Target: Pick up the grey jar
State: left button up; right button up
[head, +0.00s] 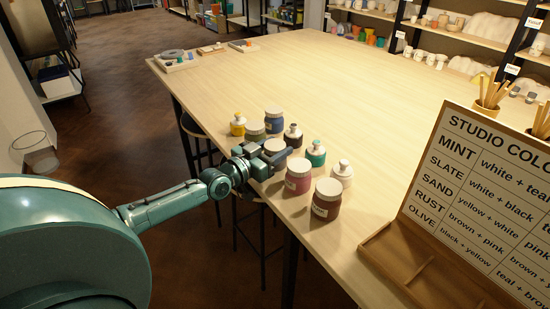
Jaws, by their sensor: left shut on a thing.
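The grey jar (275,147) has a pale lid and stands among the other glaze containers near the left edge of the table. My left gripper (270,160) reaches in from the left and is shut on the grey jar, with its dark fingers around the jar's body. The fingers hide the lower part of the jar, so I cannot tell whether its base touches the table. My right gripper is not in view.
Close around stand an olive jar (253,132), a blue jar (274,121), a black bottle (293,137), a teal bottle (316,154) and a maroon jar (298,178). A brown jar (326,202) stands nearer. A colour board (485,180) stands right. The table's middle is clear.

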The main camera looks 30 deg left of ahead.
aim_at(274, 145)
pick_arm(q)
jog(key=shift+r, duration=0.15)
jog(key=shift+r, duration=0.6)
jog(key=shift+s+r+p, duration=0.2)
jog(key=shift+r+p, duration=0.2)
jog(key=shift+r, duration=0.75)
jog(key=v, duration=1.7)
jog(key=shift+s, duration=0.3)
